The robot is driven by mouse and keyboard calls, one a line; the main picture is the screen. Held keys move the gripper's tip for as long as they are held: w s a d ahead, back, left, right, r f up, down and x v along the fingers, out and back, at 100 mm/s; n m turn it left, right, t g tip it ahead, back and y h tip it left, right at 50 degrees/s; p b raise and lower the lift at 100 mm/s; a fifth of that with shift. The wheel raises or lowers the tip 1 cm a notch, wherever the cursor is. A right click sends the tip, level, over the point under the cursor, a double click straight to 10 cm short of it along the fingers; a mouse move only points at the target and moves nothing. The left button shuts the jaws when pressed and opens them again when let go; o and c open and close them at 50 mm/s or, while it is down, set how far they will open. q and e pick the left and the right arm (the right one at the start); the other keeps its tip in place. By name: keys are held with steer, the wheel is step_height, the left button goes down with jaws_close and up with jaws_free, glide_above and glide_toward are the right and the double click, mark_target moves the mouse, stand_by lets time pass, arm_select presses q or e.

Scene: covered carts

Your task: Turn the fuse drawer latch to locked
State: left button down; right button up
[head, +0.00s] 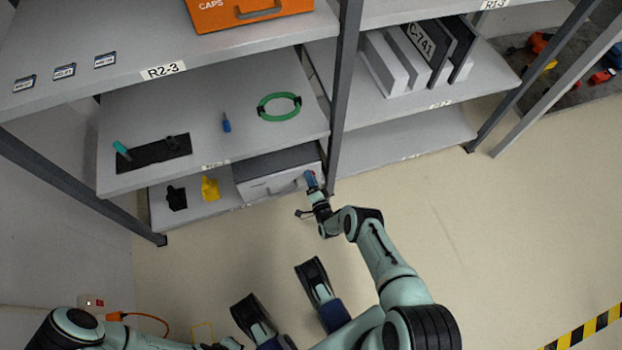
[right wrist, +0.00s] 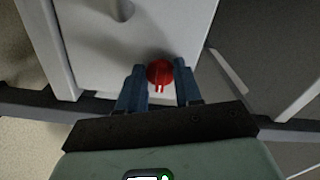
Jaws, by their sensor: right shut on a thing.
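The fuse drawer (head: 268,186) is a grey-white box with a handle on the lowest shelf in the head view. Its pale front (right wrist: 95,45) fills the upper part of the right wrist view. The red latch (right wrist: 160,72) is a round knob on that front. My right gripper (head: 311,180) is at the right end of the drawer front. In the right wrist view its two blue fingers (right wrist: 158,86) stand on either side of the latch, shut on it. In the head view the gripper hides the latch. My left gripper is not seen; only part of that arm shows.
A yellow piece (head: 210,188) and a black piece (head: 176,198) lie left of the drawer. A shelf post (head: 341,110) stands close to the right of my right gripper. The shelf above holds a green ring (head: 279,107). The floor (head: 470,220) to the right is clear.

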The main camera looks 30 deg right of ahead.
steer(key=shift+s+d+f+n, duration=0.1)
steer(key=shift+n, duration=4.35)
steer(key=shift+d+f+n, duration=0.1)
steer(key=shift+n, duration=4.35)
steer(key=o, duration=1)
steer(key=shift+o, duration=0.2)
steer(key=shift+s, duration=0.1)
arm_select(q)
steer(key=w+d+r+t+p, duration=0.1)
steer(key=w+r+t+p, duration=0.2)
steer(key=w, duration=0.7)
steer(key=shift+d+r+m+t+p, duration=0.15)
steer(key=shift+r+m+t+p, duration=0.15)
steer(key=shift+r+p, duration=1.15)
arm_select(e)
steer(key=v, duration=1.3)
steer(key=shift+b, duration=0.4)
